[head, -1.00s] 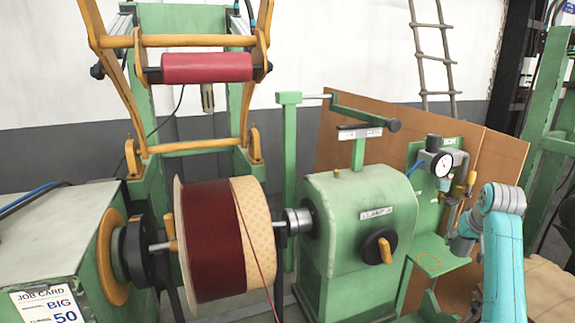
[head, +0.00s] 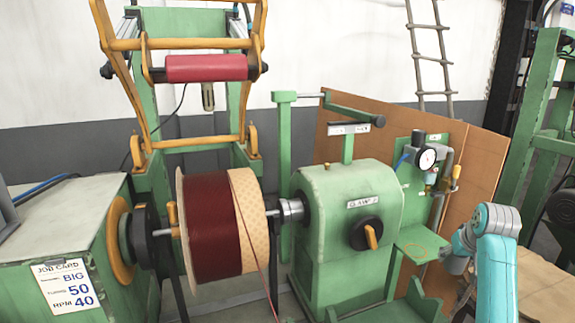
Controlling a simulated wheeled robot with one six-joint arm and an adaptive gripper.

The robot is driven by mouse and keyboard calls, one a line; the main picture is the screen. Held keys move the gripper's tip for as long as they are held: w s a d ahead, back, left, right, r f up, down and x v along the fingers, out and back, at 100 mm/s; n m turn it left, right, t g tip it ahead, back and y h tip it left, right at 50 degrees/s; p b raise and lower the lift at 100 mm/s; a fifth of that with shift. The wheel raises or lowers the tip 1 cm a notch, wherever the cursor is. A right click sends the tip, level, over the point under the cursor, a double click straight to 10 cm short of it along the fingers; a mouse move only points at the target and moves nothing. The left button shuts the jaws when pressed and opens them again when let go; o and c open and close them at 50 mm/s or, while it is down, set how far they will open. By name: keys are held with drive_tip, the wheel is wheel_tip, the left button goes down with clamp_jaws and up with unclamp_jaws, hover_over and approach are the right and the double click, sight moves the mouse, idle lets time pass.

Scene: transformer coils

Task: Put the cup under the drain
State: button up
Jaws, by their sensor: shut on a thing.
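The drain side of the air unit is on the green panel at right, where a round gauge (head: 427,159) and brass fittings (head: 448,181) sit. My gripper (head: 457,264) shows only as a small grey part at the end of my teal arm, right of the shelf and apart from the cylinder. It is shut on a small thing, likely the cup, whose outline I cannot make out. The fingertips are not clear.
A green machine housing (head: 345,225) with a black knob stands left of the shelf. A dark red coil (head: 212,228) is mounted left of it. A brown board (head: 475,160) stands behind the panel. A green bracket (head: 425,300) lies below the shelf.

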drive_tip(key=s+a+f+n+y, duration=0.1)
drive_tip(key=s+a+f, duration=0.9)
drive_tip(key=a+f, duration=0.3)
drive_tip(key=s+a+f+n, duration=0.1)
drive_tip(key=s+a+f, duration=1.05)
drive_tip(key=a, duration=0.25)
wheel_tip(320, 180, down, 13)
drive_tip(key=s, duration=0.2)
drive_tip(key=shift+s+a+f, duration=0.15)
drive_tip(key=shift+a+f, duration=0.05)
